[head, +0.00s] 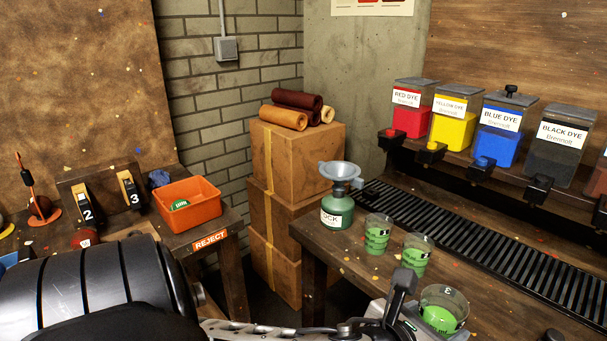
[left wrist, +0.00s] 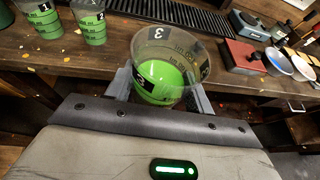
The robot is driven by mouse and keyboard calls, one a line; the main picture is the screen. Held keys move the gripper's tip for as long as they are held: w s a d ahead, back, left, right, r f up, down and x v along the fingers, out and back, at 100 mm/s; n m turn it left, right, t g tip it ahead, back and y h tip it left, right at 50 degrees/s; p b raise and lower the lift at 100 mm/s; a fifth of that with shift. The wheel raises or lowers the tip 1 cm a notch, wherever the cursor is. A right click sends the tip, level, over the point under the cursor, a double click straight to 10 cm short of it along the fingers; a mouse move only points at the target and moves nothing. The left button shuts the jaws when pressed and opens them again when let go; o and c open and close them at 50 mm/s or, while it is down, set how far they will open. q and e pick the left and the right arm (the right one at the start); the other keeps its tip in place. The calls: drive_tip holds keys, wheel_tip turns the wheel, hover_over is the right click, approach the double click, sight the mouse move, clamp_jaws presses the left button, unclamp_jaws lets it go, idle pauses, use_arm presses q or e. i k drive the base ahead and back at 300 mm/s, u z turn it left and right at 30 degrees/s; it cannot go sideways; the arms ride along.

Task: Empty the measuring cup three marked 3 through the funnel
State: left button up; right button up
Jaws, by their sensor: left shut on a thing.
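The measuring cup three (head: 441,314), clear with green liquid in it and marked 3, is at the bottom of the head view, by the bench's front edge. My left gripper (head: 408,310) is shut on it. In the left wrist view the cup (left wrist: 166,72) sits between the two fingers, looking roughly upright, its mark 3 showing. The grey-blue funnel (head: 340,171) sits in the neck of the green stock bottle (head: 337,211), farther back and left of the cup. My right gripper is not in view.
Two more cups of green liquid, a farther one (head: 377,236) and a nearer one (head: 417,254), stand between the bottle and my gripper. A slotted black drain (head: 450,228) runs behind them below the dye dispensers. An orange reject bin (head: 188,207) is on the left table.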

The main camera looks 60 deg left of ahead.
sight(340, 173)
drive_tip(key=u, duration=0.45)
drive_tip(key=k, duration=1.1)
drive_tip(key=u, duration=0.95)
drive_tip(key=i, duration=1.1)
drive_tip(key=z, duration=0.9)
drive_tip(key=i, duration=0.75)
drive_tip(key=z, duration=0.1)
